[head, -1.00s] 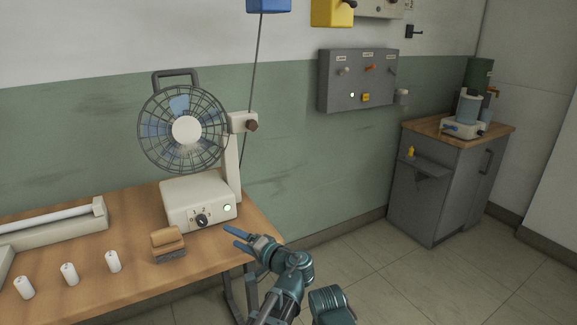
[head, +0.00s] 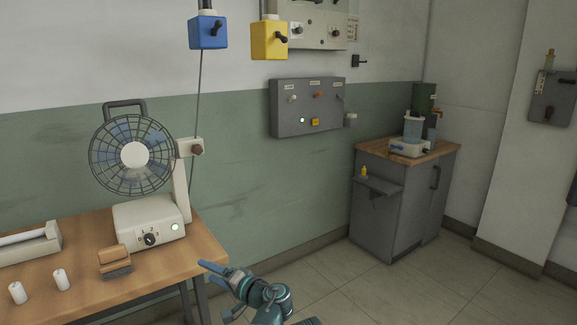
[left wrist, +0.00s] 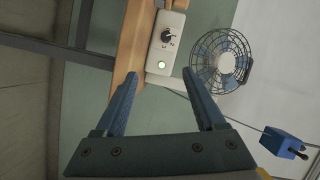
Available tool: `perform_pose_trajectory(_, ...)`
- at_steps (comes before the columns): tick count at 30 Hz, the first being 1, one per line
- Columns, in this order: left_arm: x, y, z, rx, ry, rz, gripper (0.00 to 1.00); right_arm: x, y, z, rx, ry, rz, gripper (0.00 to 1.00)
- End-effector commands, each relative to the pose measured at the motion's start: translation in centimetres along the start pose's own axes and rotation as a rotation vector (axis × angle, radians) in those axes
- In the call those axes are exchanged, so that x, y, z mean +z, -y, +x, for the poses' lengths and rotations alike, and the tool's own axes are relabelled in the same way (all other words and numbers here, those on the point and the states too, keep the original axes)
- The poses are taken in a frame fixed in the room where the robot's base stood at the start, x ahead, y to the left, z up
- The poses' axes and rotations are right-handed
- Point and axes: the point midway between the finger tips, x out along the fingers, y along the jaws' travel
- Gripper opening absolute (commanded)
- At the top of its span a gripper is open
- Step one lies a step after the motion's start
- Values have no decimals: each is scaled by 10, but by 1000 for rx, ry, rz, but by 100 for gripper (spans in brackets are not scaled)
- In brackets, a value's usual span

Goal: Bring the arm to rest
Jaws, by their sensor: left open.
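My left gripper (head: 222,274) is near the bottom middle of the head view, beside the right edge of the wooden table. Its blue fingers point left toward the table edge. In the left wrist view the two blue fingers of my left gripper (left wrist: 163,108) stand apart with nothing between them. Beyond them show the desk fan (left wrist: 221,62) and its white base with a knob and a green light. My right gripper shows in neither view.
The wooden table (head: 205,255) holds the fan (head: 134,154), a brush (head: 114,260) and white cylinders. A grey control panel (head: 307,107) is on the wall. A grey cabinet (head: 385,215) stands at the right. Open floor (head: 400,285) lies between table and cabinet.

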Motion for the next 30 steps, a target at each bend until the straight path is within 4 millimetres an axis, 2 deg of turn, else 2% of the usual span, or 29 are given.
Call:
perform_pose_trajectory(11,37,-27,11,151,107,-25,72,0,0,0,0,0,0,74)
perform_pose_trajectory(20,90,-70,13,399,262,-69,72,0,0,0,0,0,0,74)
perform_pose_trajectory(25,131,-107,-3,646,389,-120,72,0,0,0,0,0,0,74)
perform_pose_trajectory(30,157,-139,-35,919,492,-183,72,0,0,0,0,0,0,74)
